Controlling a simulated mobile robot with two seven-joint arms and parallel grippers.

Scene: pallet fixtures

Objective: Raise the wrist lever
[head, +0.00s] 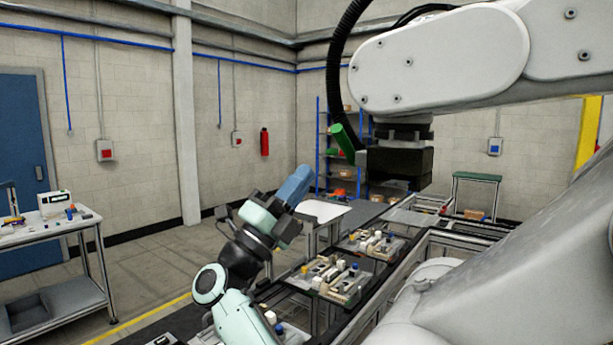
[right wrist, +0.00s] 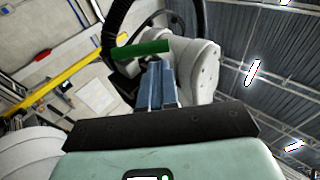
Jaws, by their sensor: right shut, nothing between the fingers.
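The wrist lever looks to be the green bar (head: 342,138) beside the dark wrist block (head: 400,162) of a large white robot arm (head: 440,62). In the head view it slants, its upper end leaning left. My right gripper (head: 302,174), mint and black with blue fingers, is below and left of the bar, with a visible gap between them. In the right wrist view the blue fingers (right wrist: 157,75) are together and empty, and the green bar (right wrist: 150,47) lies across just beyond their tips. How the bar joins the block is unclear. My left gripper is not in view.
A black hose (head: 338,70) hangs along the white arm, close behind the bar. Below are pallet fixtures (head: 340,278) with small parts on a conveyor line. A workbench (head: 50,226) stands at left and a blue shelf (head: 320,150) at the back. The floor between is clear.

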